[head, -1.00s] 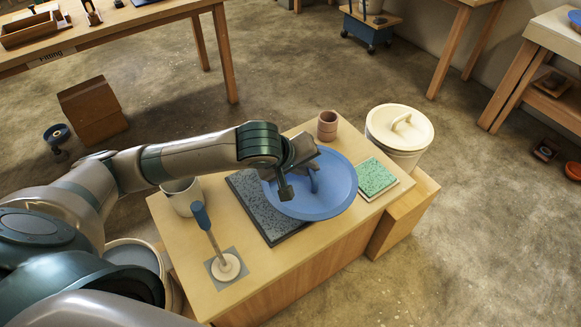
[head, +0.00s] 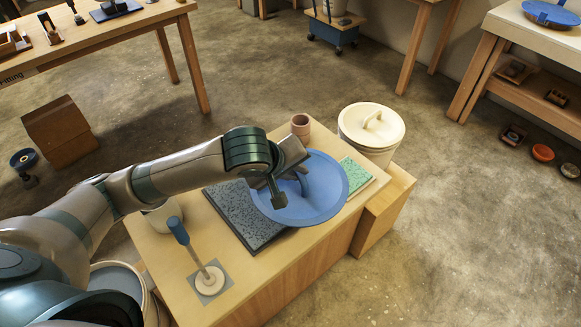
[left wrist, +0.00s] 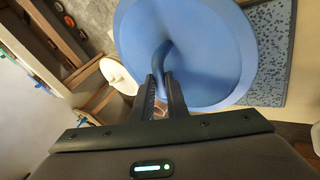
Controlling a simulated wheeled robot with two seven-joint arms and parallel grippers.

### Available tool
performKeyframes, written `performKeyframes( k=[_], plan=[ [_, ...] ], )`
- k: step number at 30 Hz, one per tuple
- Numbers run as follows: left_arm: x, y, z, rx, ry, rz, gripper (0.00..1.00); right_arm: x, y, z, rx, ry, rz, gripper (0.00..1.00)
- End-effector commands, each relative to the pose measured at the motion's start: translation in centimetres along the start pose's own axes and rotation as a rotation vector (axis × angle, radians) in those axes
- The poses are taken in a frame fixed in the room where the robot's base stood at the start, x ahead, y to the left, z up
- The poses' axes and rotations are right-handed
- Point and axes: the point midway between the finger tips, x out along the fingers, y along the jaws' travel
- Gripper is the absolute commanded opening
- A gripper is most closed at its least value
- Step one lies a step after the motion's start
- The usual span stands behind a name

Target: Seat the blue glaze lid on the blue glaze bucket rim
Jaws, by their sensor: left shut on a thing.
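The blue glaze lid (head: 328,192) is a wide blue disc with a loop handle. My left gripper (head: 284,186) is shut on its handle and holds the lid above the low bench, over part of the dark speckled slab. In the left wrist view the lid (left wrist: 215,45) fills the top middle, its handle between the fingers (left wrist: 160,95). An open bucket (head: 118,283) with grey-blue contents stands on the floor at the lower left, partly hidden by my arm; I cannot tell for sure that it is the blue glaze bucket. My right gripper is not in view.
On the bench (head: 262,283) are a blue-handled plunger-like tool (head: 190,250), a pale pot (head: 162,215), a dark slab (head: 235,210), a green tile (head: 357,175) and a brown cup (head: 300,126). A cream lidded bucket (head: 372,125) stands behind at the right. Open floor lies at the right.

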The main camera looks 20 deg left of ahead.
Motion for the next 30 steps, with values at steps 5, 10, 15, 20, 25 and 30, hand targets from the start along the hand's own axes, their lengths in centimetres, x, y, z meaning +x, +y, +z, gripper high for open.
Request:
performKeyframes(
  k=[5, 10, 15, 20, 25, 30],
  plan=[
    [-0.4, 0.0, -0.3, 0.023, -0.016, 0.010, 0.00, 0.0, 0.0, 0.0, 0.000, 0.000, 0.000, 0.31],
    [-1.5, 0.1, -1.0, 0.099, -0.067, 0.037, 0.00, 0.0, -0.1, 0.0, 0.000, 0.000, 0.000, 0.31],
    [-3.6, 0.4, -1.9, 0.229, -0.154, 0.087, 0.00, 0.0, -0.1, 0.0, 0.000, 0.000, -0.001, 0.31],
    [-6.4, 0.7, -2.8, 0.386, -0.255, 0.145, 0.00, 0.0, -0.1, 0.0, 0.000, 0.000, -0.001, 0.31],
    [-9.4, 1.0, -3.5, 0.546, -0.359, 0.200, 0.00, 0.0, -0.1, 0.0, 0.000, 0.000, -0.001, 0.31],
    [-11.5, 1.0, -3.8, 0.649, -0.425, 0.235, 0.00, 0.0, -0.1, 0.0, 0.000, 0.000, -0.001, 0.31]
  ],
)
